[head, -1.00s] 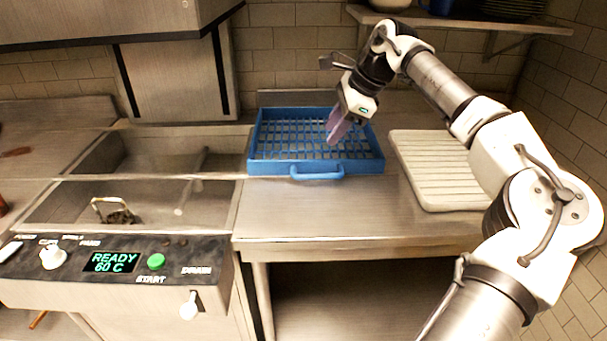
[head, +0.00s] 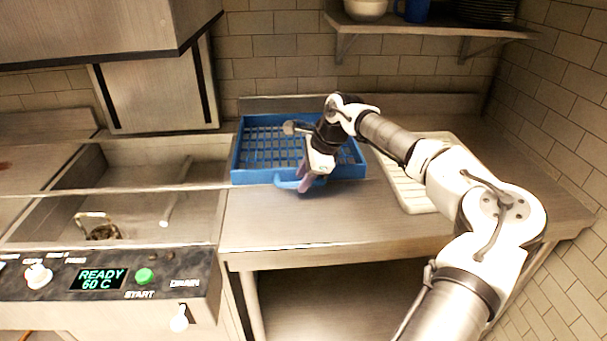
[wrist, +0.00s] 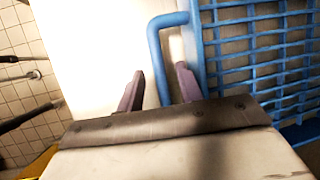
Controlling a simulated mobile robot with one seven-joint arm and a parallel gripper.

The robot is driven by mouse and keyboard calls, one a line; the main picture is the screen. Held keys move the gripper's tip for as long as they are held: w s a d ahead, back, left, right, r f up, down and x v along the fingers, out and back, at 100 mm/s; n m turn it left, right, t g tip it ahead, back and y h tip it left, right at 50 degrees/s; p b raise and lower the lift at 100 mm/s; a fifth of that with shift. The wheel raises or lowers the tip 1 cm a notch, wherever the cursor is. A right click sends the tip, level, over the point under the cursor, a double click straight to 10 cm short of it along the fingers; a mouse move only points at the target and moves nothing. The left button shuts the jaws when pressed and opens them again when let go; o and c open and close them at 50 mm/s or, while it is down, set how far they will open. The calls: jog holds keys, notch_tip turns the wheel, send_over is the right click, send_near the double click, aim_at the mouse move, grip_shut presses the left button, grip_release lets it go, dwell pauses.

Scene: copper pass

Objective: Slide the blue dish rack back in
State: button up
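The blue dish rack (head: 264,150) sits on the steel counter, to the right of the open basin. Its loop handle (head: 287,184) is on the front side, facing me. My gripper (head: 306,178) is at the right part of this handle, pointing down, and hides some of it. In the wrist view, the two purple fingers (wrist: 160,88) are apart, with the bar of the handle (wrist: 154,60) between them. The fingers do not look closed on the bar. The rack's grid (wrist: 255,55) fills the right of that view and looks empty.
A ribbed white drainboard (head: 408,190) lies right of the rack, partly behind my arm. The basin (head: 130,205) is at left, above a control panel reading READY 60 C (head: 100,279). A shelf (head: 430,28) with dishes hangs above. Counter in front of the rack is clear.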

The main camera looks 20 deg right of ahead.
jog(key=shift+f, duration=0.2)
jog(key=shift+c, duration=0.4)
grip_shut()
jog(key=shift+a, duration=0.1)
